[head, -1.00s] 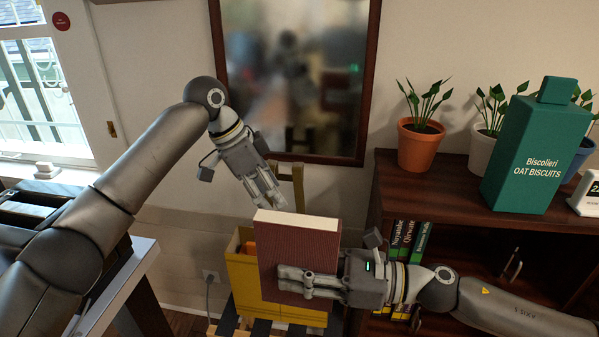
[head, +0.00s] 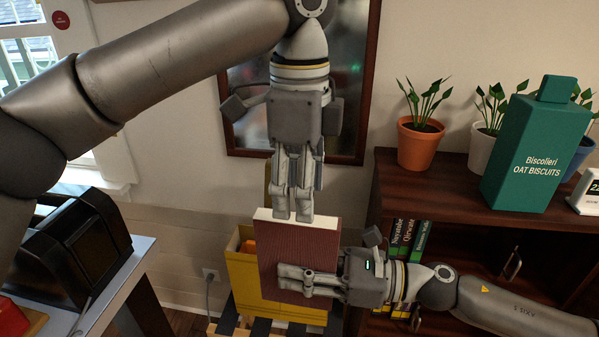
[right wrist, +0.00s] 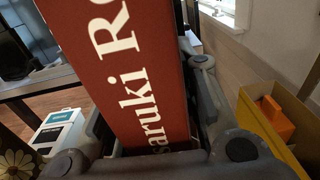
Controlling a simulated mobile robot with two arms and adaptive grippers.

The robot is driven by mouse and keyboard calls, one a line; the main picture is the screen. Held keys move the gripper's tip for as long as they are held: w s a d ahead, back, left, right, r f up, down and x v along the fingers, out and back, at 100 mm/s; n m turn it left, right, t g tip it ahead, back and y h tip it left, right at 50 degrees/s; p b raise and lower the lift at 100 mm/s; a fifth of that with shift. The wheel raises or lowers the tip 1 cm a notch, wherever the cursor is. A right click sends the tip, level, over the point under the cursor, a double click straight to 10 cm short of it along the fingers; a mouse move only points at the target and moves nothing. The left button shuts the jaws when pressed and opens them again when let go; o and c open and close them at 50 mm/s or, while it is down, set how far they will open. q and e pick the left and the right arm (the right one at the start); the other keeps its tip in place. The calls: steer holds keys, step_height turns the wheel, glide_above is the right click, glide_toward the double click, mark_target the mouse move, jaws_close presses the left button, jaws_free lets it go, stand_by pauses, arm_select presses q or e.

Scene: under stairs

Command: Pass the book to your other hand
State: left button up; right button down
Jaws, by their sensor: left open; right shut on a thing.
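The dark red book (head: 296,245) stands upright in the middle of the head view, its pale page edge on top. My right gripper (head: 300,281) comes in from the right and is shut on the book's lower part. In the right wrist view the book's red side with white lettering (right wrist: 125,75) rises between the fingers. My left gripper (head: 293,212) points straight down from above, its fingertips at the book's top edge. It is open; whether its fingers touch the book cannot be told.
A yellow box (head: 245,278) stands behind the book. At the right is a dark wooden shelf (head: 440,190) with a potted plant (head: 417,145) and a green biscuit box (head: 536,150) on top. A table (head: 115,275) with a black device (head: 80,245) is at the left.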

mark_target(299, 240)
arm_select(q)
step_height(299, 240, down, 10)
steer(key=shift+r, duration=0.1)
stand_by(0.4)
jaws_close()
arm_select(e)
steer(key=c, duration=1.1)
jaws_free()
steer(key=shift+o, duration=0.2)
